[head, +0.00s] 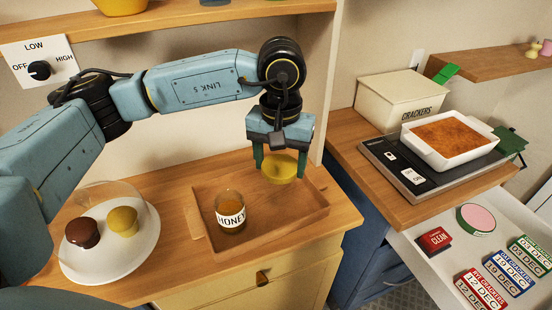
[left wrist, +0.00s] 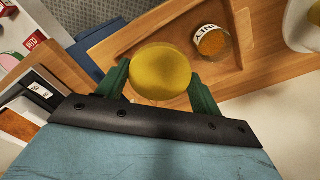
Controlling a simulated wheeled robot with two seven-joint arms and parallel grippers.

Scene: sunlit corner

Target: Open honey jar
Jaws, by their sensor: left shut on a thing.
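The honey jar (head: 230,212) stands upright on the wooden tray (head: 276,226), with a white HONEY label and amber contents. Its top appears uncovered. In the left wrist view the jar (left wrist: 211,41) lies beyond the gripper, to the upper right. My left gripper (head: 281,167) is shut on a round yellow lid (head: 284,168), held above the right part of the tray, to the right of the jar and apart from it. In the left wrist view the lid (left wrist: 160,71) sits between the green fingers. My right gripper is not in view.
A white plate (head: 105,262) with a brown and a yellow item stands left of the tray. On the right are a cracker box (head: 400,103), a white baking dish (head: 445,156) on a hot plate, and several date blocks. A shelf (head: 150,20) runs above my arm.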

